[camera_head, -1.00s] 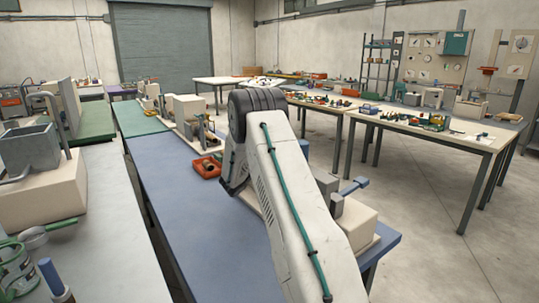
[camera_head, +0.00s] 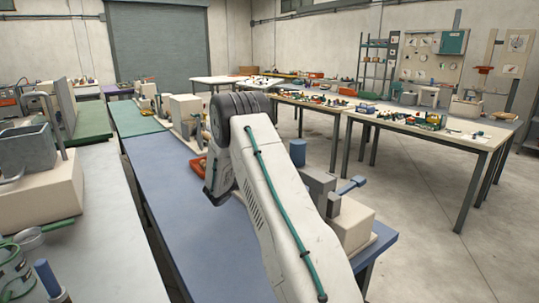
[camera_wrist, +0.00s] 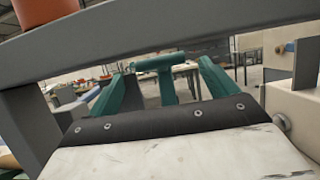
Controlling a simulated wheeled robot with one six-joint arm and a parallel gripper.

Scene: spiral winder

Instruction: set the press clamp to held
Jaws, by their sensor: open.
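The wrist view shows my gripper (camera_wrist: 168,78) open, with its two teal fingers spread apart. A teal T-shaped bar (camera_wrist: 155,63) shows between the fingertips; I cannot tell whether it touches them. In the head view, a cream block with grey parts and a blue lever (camera_head: 352,185) stands at the right end of the blue bench, partly behind my arm. I cannot tell for sure which part is the press clamp. My gripper is hidden behind my arm in the head view.
A grey beam (camera_wrist: 190,28) with an orange-red cylinder (camera_wrist: 45,10) crosses close above my gripper, and a cream block (camera_wrist: 292,110) stands at right. The blue bench (camera_head: 180,190) has clear room left of my arm. An orange tray (camera_head: 197,167) lies behind my arm.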

